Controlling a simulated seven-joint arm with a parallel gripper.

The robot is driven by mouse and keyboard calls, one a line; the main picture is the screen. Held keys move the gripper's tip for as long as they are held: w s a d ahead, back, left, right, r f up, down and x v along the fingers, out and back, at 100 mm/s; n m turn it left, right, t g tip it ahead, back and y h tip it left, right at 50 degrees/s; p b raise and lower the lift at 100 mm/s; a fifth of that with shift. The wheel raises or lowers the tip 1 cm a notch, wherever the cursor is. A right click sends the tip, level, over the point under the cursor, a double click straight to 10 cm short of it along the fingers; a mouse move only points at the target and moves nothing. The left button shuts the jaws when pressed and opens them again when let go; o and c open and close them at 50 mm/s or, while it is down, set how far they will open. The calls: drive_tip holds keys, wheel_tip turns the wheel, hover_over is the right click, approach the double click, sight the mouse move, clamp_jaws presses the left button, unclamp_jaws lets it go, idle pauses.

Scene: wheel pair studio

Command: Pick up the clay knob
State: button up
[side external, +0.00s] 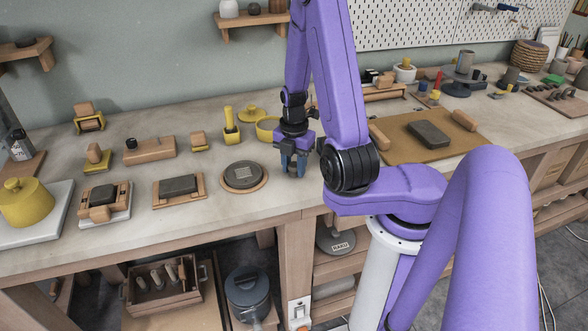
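My gripper (293,170) points straight down close above the workbench, just right of a round dark disc (243,174) on a wooden base. Its dark fingertips are small here, and I cannot tell whether they are apart, shut or around something. I cannot make out the clay knob for certain. A small dark knob-like piece (131,144) sits on a tan block (152,149) to the left, well apart from my gripper. A yellow lid (250,114) with a small knob on top lies behind my gripper, beside a yellow bowl (267,129).
Dark blocks on wooden bases (178,186) and a yellow lidded pot (27,203) stand to the left. A brown board (401,151) with a dark slab (429,134) lies to the right. The bench (230,212) is clear along its front edge near my gripper.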

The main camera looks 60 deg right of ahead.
drive_tip(key=c, duration=0.3)
drive_tip(key=shift+r, duration=0.75)
drive_tip(key=shift+s+a+r, duration=0.75)
drive_tip(key=shift+s+r, duration=1.15)
drive_tip(key=shift+s, duration=0.3)
drive_tip(key=shift+s+a+r, duration=0.8)
drive_tip(key=shift+s+r, duration=1.15)
drive_tip(key=shift+s, duration=0.25)
drive_tip(key=shift+s+a+r, duration=0.75)
drive_tip(key=shift+s+r, duration=1.15)
drive_tip(key=shift+s, duration=0.3)
